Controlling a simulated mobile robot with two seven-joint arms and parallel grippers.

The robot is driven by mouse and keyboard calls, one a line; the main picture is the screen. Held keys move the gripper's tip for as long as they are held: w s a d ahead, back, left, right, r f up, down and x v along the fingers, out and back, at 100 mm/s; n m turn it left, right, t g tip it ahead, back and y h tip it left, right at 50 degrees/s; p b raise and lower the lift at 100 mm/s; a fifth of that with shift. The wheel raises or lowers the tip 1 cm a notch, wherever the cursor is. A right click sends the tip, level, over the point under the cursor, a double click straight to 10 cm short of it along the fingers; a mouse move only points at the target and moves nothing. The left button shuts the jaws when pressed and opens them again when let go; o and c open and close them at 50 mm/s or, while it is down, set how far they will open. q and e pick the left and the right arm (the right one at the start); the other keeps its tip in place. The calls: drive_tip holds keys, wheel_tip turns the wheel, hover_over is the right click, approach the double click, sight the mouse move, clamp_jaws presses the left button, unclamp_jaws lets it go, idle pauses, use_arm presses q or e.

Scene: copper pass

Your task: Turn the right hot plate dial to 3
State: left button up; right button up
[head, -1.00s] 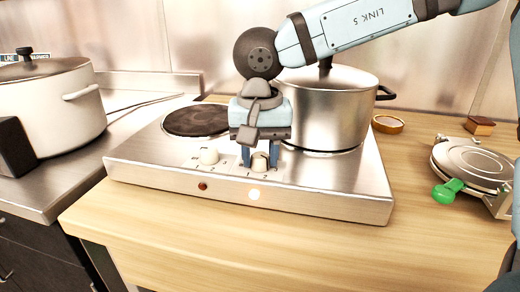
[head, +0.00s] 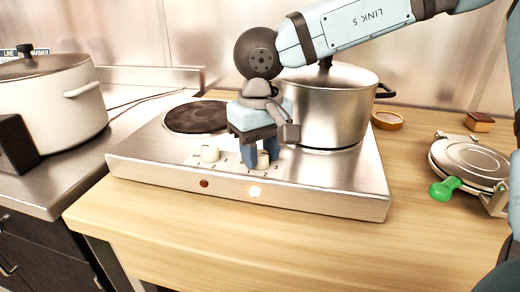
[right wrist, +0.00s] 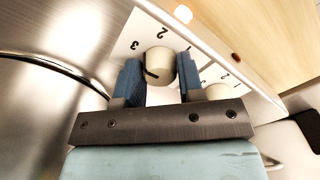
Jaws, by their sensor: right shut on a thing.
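The right hot plate dial (head: 263,159) is a cream knob on the front of the steel hot plate (head: 330,187). My right gripper (head: 261,160) points down over it, its blue fingers shut on the knob. In the right wrist view the right dial (right wrist: 160,61) sits between the two fingers, with a dark pointer mark on its near side. Printed numbers 3 and 2 show beside it; I cannot tell exactly which mark the pointer meets. The left dial (head: 210,153) stands free. My left gripper is not in view.
A steel pot (head: 325,110) stands on the right burner, close behind my right gripper. The left burner (head: 197,116) is bare. A lit lamp (head: 255,192) and a red lamp (head: 204,183) are on the front face. A waffle-iron-like appliance (head: 475,160) is at the right.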

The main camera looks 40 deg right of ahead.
sight(260, 153)
drive_tip(key=o, duration=0.9)
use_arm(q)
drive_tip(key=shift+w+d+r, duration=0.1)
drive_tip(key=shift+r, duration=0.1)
use_arm(e)
drive_tip(key=shift+r, duration=0.5)
use_arm(q)
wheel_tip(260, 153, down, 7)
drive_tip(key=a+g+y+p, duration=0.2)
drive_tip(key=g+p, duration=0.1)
drive_tip(key=p, duration=0.1)
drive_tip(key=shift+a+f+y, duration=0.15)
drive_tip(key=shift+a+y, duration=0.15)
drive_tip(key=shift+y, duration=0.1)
use_arm(e)
drive_tip(key=shift+r, duration=6.4)
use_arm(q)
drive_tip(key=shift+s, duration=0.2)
use_arm(e)
drive_tip(key=shift+s, duration=0.1)
